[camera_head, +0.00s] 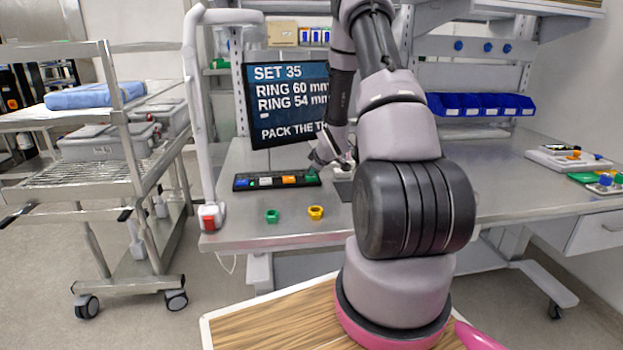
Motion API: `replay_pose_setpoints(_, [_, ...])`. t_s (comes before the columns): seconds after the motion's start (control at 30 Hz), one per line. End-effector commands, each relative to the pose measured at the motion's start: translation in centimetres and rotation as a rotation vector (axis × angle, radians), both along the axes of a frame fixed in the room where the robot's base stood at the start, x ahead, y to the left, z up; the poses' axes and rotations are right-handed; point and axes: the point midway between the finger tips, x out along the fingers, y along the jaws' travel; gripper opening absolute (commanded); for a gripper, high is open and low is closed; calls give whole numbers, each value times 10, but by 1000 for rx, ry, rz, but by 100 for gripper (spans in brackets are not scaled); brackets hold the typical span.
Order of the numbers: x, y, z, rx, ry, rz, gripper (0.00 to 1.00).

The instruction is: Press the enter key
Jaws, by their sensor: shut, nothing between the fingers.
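A dark key strip (243,186) lies on the steel bench, left of my arm. It carries blue, white, orange and green keys; their labels are too small to read, so I cannot tell which one is enter. The green key (311,176) is at the strip's right end. My gripper (314,165) is shut and empty, pointing down close above the right end of the strip near the green key. I cannot tell whether it touches the key. My own arm hides part of the bench to the right.
A monitor (284,95) behind the strip shows "SET 35", "RING 60 mm", "RING 54 mm", partly covered by my arm. A green ring (272,216) and a yellow ring (316,212) lie in front of the strip. Blue bins (482,105) stand at the back. A trolley (120,170) is at left.

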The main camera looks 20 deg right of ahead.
Motion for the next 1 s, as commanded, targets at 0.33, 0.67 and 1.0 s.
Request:
replay_pose_setpoints(0.33, [0,0,-5,0,1,0,0])
replay_pose_setpoints(0.67, [0,0,-6,0,1,-1,0])
replay_pose_setpoints(1.0, [0,0,5,-1,-1,1,0])
